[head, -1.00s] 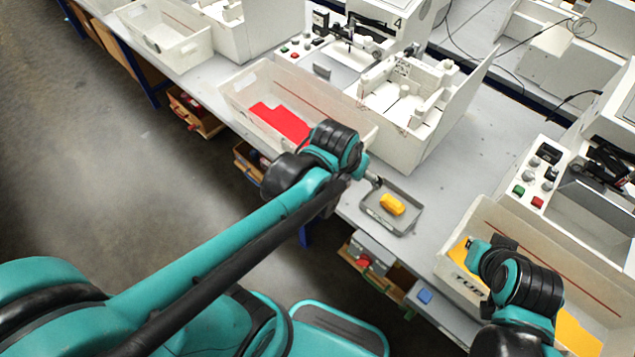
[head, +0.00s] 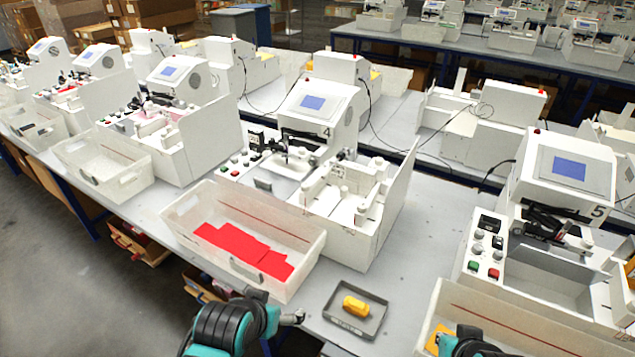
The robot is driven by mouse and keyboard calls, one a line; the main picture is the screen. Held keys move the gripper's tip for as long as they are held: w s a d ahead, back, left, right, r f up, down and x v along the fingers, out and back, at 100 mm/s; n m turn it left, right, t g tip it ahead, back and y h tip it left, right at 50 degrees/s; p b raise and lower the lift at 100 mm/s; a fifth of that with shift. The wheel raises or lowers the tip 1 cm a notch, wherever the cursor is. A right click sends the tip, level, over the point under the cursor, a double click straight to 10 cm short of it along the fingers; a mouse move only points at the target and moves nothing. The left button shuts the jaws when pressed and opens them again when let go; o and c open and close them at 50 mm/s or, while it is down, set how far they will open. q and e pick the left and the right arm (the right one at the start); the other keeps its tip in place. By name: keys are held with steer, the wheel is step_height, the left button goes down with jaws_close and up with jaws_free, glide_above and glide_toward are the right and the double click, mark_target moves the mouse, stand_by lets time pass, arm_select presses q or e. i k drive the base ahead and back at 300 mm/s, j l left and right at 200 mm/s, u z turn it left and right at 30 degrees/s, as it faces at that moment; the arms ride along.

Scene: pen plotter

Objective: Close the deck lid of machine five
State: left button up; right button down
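Machine five (head: 565,175), a white plotter with a blue screen and a "5" on its side, stands at the right. Its deck (head: 548,275) shows as an open recess below the head. The right part of the deck is cut off by the picture edge, and I cannot make out its lid clearly. My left gripper (head: 292,318) is low in the picture, in front of the bin with red sheets and left of the grey tray. My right gripper (head: 445,341) is at the bottom edge by machine five's front bin. Neither gripper's fingers show clearly enough to tell their state.
Machine four (head: 318,108) stands left of machine five, with an upright white panel (head: 396,200) at its right side. A bin (head: 185,203) holds red sheets. A grey tray (head: 336,318) holds a yellow object (head: 355,305). Machine five's front bin (head: 520,318) holds yellow sheets.

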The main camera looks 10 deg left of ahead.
mark_target(558, 261)
steer(key=l+z, duration=0.2)
steer(key=z, duration=0.9)
